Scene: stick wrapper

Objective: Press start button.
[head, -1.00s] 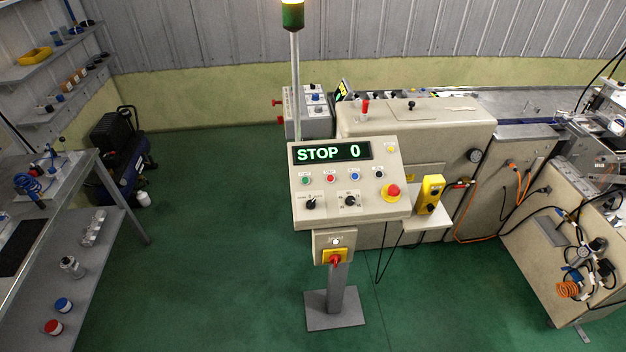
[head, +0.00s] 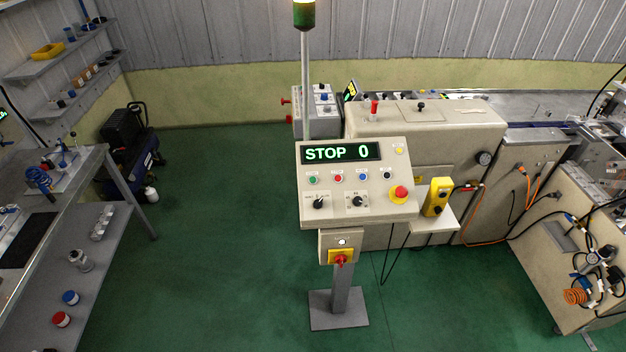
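A beige control panel (head: 345,210) stands on a grey post in the middle of the head view. Its display (head: 341,152) reads "STOP 0" in green. A yellow button (head: 399,150) is at the upper right, and a red emergency knob (head: 400,193) on yellow at the lower right. Neither of my grippers shows.
A beige machine (head: 430,150) with cables stands behind and right of the panel. A yellow box (head: 437,196) sits on a side shelf. A workbench (head: 60,230) is at the left, a compressor (head: 130,150) behind it. Green floor (head: 220,250) is clear between bench and panel.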

